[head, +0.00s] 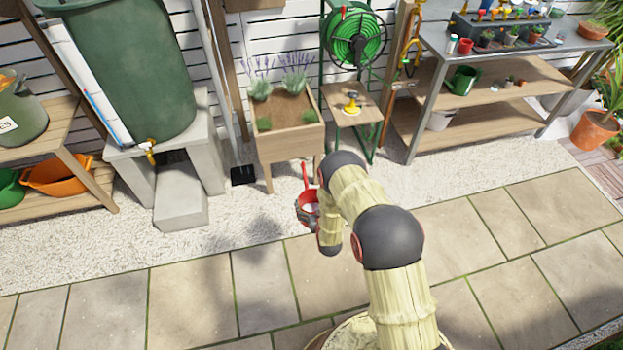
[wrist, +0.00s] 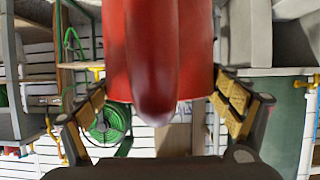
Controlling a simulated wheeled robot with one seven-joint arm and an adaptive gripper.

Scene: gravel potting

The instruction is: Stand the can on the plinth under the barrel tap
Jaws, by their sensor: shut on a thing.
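The red can (head: 305,212) is held in the air in front of the wooden planter, partly hidden by my arm in the head view. In the wrist view the red can (wrist: 118,50) fills the upper middle, its dark red rounded part toward the camera. My gripper (wrist: 160,90) has a finger on each side of the can and is shut on it. The green barrel (head: 130,75) stands on a concrete stand at left, with a brass tap (head: 149,149) low on its front. The low grey plinth (head: 182,202) sits under the tap, its top bare, left of my gripper.
The wooden planter (head: 288,135) with lavender stands right of the barrel, a black item (head: 243,175) on the gravel beside it. A shelf with an orange tub (head: 57,177) is at far left, a potting bench (head: 500,75) at right. The paving in front is clear.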

